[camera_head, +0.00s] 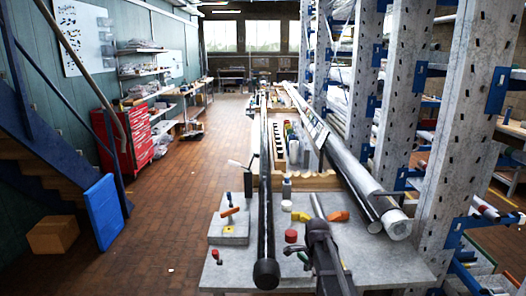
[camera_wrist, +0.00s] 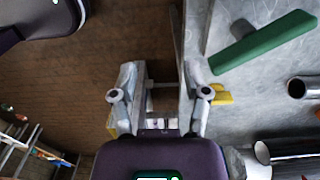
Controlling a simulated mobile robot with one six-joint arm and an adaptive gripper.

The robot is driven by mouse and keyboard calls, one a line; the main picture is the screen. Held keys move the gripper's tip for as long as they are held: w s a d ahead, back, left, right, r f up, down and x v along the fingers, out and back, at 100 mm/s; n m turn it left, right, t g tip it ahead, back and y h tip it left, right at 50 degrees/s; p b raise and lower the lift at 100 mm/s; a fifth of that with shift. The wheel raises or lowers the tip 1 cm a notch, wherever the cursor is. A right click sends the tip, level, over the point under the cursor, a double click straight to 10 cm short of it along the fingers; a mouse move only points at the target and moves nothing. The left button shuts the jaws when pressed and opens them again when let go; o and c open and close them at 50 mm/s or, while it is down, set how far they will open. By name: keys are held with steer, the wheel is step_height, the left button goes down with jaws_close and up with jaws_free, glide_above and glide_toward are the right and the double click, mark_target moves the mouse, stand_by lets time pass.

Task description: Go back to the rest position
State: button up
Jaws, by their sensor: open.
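My gripper (camera_wrist: 160,76) shows in the wrist view with its two grey fingers apart. I see nothing held between them. The fingers overlap the edge of a grey worktop (camera_wrist: 225,120), with brown floor to the left. A dark, jointed part in the head view, low over the grey workbench (camera_head: 385,262), appears to be my arm; the fingertips cannot be made out there. A long black pole (camera_head: 265,200) with a round end runs along the bench to its left.
A green-handled tool (camera_wrist: 265,40), a yellow piece (camera_wrist: 221,94) and metal tubes (camera_wrist: 303,87) are near the gripper. Large grey pipes (camera_head: 360,185) and perforated rack posts (camera_head: 460,120) stand right. A blue panel (camera_head: 103,212) and a red cabinet (camera_head: 125,140) are left. The brick floor between is clear.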

steer(key=s+n, duration=1.8)
steer(key=shift+s, duration=0.3)
